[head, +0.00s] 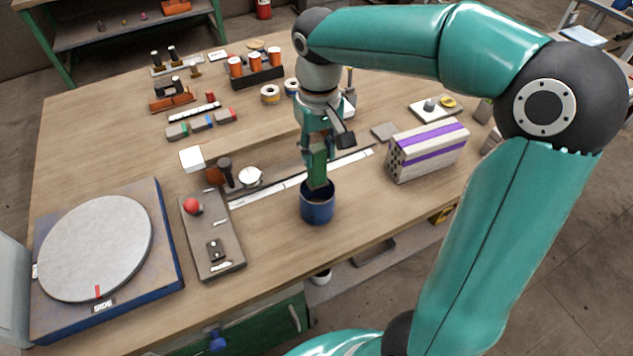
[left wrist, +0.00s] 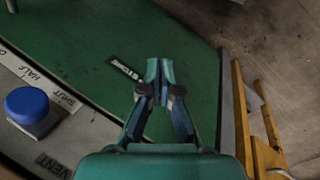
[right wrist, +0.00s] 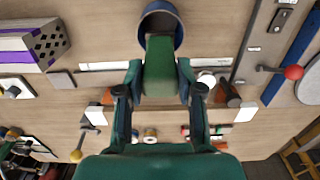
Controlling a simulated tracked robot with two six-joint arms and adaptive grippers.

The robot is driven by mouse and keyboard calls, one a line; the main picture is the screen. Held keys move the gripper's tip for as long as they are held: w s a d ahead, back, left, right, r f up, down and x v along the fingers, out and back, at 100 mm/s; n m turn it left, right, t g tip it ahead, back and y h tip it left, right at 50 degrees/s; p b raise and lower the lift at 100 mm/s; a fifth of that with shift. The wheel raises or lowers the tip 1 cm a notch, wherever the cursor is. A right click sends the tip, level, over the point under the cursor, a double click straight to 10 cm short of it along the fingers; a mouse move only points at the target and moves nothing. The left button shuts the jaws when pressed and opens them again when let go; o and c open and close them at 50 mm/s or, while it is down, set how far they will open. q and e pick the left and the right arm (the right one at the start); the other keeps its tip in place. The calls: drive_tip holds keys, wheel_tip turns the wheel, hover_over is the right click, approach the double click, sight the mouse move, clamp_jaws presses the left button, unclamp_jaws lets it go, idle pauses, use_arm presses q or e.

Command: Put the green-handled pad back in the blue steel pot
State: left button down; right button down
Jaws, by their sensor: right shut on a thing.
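The blue steel pot (head: 317,210) stands upright near the front edge of the bench, and its rim also shows at the top of the right wrist view (right wrist: 178,28). My right gripper (head: 317,148) is above the pot, pointing down, shut on the green-handled pad (head: 317,170). The green handle (right wrist: 160,70) sits between the fingers in the right wrist view. Its lower end is at the pot's mouth; the pad end is hidden, and I cannot tell how deep it reaches. My left gripper (left wrist: 160,72) is shut and empty over a green surface; the head view does not show it.
A perforated brick with purple bands (head: 427,150) stands right of the pot. A grey panel with a red knob (head: 212,235) and a round turntable (head: 97,248) are left. A long metal strip (head: 270,190) runs behind the pot. A blue knob (left wrist: 27,105) is near my left gripper.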

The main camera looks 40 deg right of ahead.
sight(318, 184)
wheel_tip(318, 184, down, 10)
drive_tip(key=shift+r, duration=0.25)
idle(0.3)
drive_tip(key=shift+f+b, duration=0.2)
drive_tip(key=shift+b, duration=0.15)
drive_tip(key=c, duration=0.7)
unclamp_jaws()
drive_tip(key=shift+r, duration=0.1)
drive_tip(key=shift+c, duration=0.2)
drive_tip(key=shift+r, duration=0.1)
drive_tip(key=shift+r, duration=0.15)
wheel_tip(318, 184, up, 12)
drive_tip(key=shift+f+p, duration=0.15)
drive_tip(key=shift+p, duration=0.4)
